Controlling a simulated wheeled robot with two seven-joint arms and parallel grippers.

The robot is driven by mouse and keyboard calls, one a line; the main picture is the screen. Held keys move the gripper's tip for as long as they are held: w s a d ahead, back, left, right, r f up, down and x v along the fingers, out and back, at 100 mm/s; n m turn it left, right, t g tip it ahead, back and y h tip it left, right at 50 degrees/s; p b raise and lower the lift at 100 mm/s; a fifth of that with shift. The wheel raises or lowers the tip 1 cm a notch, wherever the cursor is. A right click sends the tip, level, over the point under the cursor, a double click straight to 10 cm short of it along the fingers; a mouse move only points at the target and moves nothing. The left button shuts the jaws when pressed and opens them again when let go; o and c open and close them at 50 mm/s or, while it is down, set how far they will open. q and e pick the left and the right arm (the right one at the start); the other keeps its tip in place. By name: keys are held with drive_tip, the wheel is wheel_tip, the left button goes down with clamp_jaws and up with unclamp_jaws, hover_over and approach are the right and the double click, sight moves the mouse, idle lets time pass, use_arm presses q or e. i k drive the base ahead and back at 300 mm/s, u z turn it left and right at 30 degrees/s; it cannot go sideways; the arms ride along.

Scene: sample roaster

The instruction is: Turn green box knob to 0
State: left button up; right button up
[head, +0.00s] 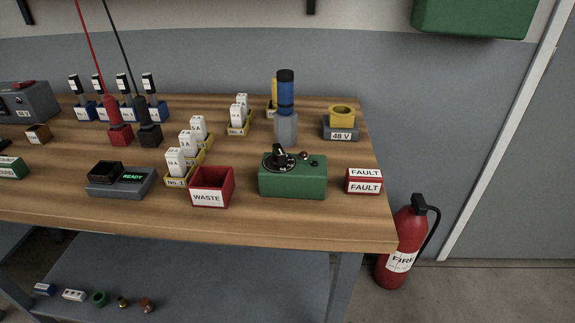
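The green box (293,183) sits near the front right of the wooden workbench. A black knob (278,157) with a white pointer mark stands on the left part of its top, over a dark dial. The dial's numbers are too small to read, so I cannot tell the setting. A small reddish-brown part and a dark part sit on the box top to the right of the knob.
A red WASTE bin (211,188) stands left of the green box, and a FAULT block (364,181) stands right. Behind the box is a blue-and-black cylinder (286,95) on a grey base. A 48 V holder (341,124) is at the back right. Bare wood lies in front.

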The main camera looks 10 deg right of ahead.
sight(279, 159)
drive_tip(key=u, duration=0.3)
drive_tip(key=k, duration=0.35)
drive_tip(key=u, duration=0.9)
drive_tip(key=k, duration=0.9)
drive_tip(key=z, duration=0.05)
drive_tip(key=i, duration=0.7)
drive_tip(key=z, duration=0.55)
